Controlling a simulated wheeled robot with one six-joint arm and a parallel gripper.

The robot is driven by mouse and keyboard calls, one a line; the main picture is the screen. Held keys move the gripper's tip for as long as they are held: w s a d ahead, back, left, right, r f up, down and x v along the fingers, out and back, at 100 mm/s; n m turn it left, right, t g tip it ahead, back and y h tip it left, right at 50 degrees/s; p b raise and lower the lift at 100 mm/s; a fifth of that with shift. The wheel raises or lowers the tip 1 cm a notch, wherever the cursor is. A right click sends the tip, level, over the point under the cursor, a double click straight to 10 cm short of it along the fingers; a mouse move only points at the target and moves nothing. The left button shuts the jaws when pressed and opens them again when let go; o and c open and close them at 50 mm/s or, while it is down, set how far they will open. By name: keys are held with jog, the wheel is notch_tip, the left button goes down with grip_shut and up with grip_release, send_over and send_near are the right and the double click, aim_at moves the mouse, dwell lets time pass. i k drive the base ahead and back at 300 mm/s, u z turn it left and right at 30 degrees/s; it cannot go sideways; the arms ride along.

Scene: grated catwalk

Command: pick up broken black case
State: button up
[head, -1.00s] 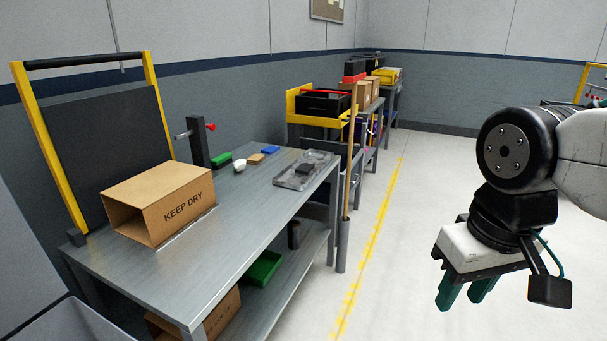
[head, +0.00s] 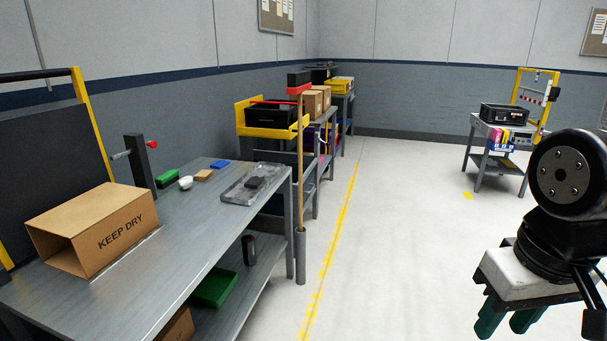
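Several black box-like things are in view, and I cannot tell from here which is broken. A black case (head: 503,113) sits on a grey cart (head: 491,127) at the far right. A small black object (head: 256,183) lies on a grey tray (head: 238,197) on the near workbench. A black bin (head: 270,116) stands in a yellow-sided holder (head: 246,129) further back. My gripper (head: 507,319) hangs at the lower right with its green fingers pointing down. The fingers are apart with nothing seen between them, far from all of these.
The metal workbench (head: 175,255) on the left holds an open "KEEP DRY" cardboard box (head: 122,236) and small coloured items. A broom (head: 300,170) stands upright at its far corner. The pale floor (head: 400,240) between the workbench and the cart is clear, with a yellow line.

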aim_at(255, 182)
jog(key=z, duration=0.7)
jog(key=i, duration=2.4)
jog(key=u, duration=1.1)
jog(key=i, duration=0.85)
jog(key=u, duration=0.85)
jog(key=i, duration=0.5)
jog(key=z, duration=0.05)
